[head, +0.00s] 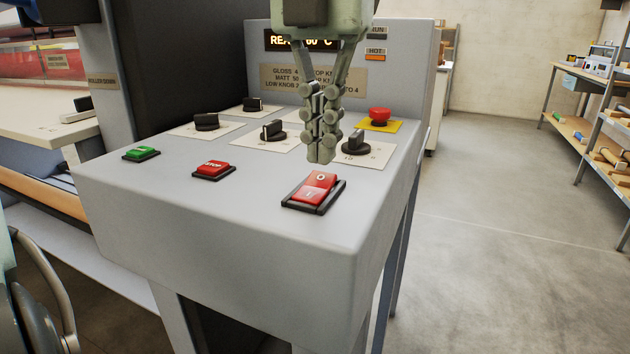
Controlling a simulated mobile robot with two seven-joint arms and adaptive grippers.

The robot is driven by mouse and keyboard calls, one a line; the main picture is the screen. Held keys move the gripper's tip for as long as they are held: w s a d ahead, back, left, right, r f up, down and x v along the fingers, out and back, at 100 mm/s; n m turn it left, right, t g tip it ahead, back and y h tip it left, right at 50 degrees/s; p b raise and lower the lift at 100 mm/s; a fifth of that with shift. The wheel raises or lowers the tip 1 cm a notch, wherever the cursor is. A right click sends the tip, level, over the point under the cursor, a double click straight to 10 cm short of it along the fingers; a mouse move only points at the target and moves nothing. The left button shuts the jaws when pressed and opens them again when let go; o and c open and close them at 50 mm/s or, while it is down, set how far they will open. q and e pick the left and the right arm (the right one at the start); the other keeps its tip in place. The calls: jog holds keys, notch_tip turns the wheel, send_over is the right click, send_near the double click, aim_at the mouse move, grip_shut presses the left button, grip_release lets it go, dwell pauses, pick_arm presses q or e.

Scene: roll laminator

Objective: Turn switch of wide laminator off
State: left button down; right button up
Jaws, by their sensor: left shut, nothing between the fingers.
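The red rocker switch (317,187) sits in a black frame at the near right of the grey control panel (220,230). Its far half carries an O and its near half a mark like an I. Its halves slope differently, but I cannot tell surely which is pressed. My left gripper (321,158) points down from the top, shut and empty. Its fingertips appear just above and behind the switch's far end; a small gap shows and I see no clear contact. My right gripper is not in view.
A green button (141,153), a red STOP button (213,170), several black knobs (273,130) and a red emergency button (379,116) on yellow share the panel. A display (285,41) stands behind. Shelves (590,125) are at right, with open floor between.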

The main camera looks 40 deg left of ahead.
aim_at(321, 176)
pick_arm(q)
jog(key=shift+f+b, duration=0.9)
jog(key=shift+f, duration=0.25)
dwell(0.6)
jog(key=shift+r, duration=0.1)
notch_tip(321, 176, up, 5)
jog(key=p, duration=0.4)
jog(key=shift+r, duration=1)
